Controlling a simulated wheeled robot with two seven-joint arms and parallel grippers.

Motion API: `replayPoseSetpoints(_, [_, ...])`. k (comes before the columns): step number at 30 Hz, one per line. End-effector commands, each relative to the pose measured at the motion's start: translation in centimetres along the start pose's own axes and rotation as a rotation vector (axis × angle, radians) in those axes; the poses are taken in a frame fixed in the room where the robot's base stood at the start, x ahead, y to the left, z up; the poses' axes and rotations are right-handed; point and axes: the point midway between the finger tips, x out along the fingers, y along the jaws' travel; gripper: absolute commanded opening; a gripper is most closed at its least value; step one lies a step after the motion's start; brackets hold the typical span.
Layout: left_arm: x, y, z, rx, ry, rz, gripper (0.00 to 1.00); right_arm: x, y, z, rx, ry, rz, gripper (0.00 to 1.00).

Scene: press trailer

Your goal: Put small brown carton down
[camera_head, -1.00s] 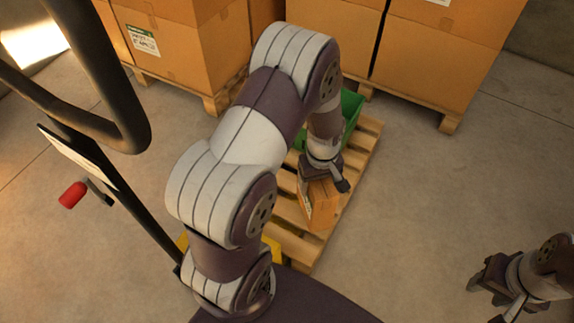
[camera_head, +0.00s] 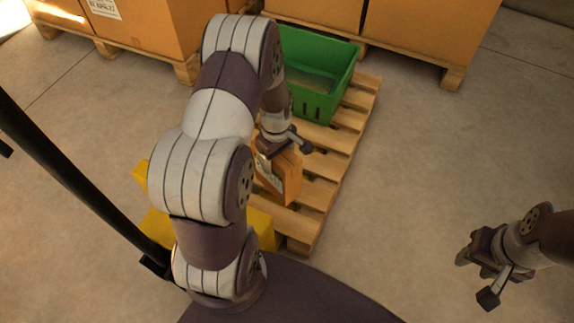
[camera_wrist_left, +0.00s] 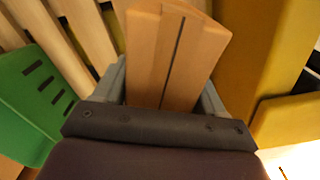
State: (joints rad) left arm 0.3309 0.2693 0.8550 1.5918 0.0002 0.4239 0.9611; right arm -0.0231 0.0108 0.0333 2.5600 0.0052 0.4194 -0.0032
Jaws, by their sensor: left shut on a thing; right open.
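The small brown carton (camera_head: 279,177) has a white label and is in my left gripper (camera_head: 281,148). In the head view it is over the near part of the wooden pallet (camera_head: 315,195). In the left wrist view the carton (camera_wrist_left: 172,60) fills the space between the fingers, with a dark seam along its top. I cannot tell if its underside touches the pallet slats. My left arm hides part of the pallet. My right gripper (camera_head: 481,270) is open and empty above the floor at the right.
A green crate (camera_head: 318,75) stands on the far part of the pallet. Large cartons (camera_head: 415,30) on pallets line the back. A dark post (camera_head: 75,170) crosses the left. The floor between pallet and right arm is clear.

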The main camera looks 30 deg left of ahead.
Motion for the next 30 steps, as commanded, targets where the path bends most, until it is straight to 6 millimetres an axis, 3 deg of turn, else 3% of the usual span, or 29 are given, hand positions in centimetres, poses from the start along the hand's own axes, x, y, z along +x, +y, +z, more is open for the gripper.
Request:
replayPoseSetpoints(1, [1.4,0.3,-1.2,-0.004,0.002,0.003,0.00,1.5,0.0,0.2,0.000,0.000,0.000,0.43])
replayPoseSetpoints(8, [2.4,0.8,-3.8,0.000,0.002,0.002,0.00,2.6,0.0,0.3,0.000,0.000,0.000,0.43])
replayPoseSetpoints(17, [6.5,0.8,-3.9,0.001,0.001,0.001,0.00,6.1,0.0,0.7,0.000,0.000,0.000,0.43])
replayPoseSetpoints(28, [6.5,0.8,-3.9,0.001,0.002,0.002,0.00,5.7,0.0,0.7,0.000,0.000,0.000,0.43])
replayPoseSetpoints(29, [6.6,0.7,-3.8,0.001,0.000,-0.001,0.77,5.7,0.0,0.7,0.000,0.000,0.000,0.43])
replayPoseSetpoints(30, [6.6,0.7,-3.8,0.001,0.000,0.000,0.90,5.7,0.0,0.7,0.000,0.000,0.000,0.43])
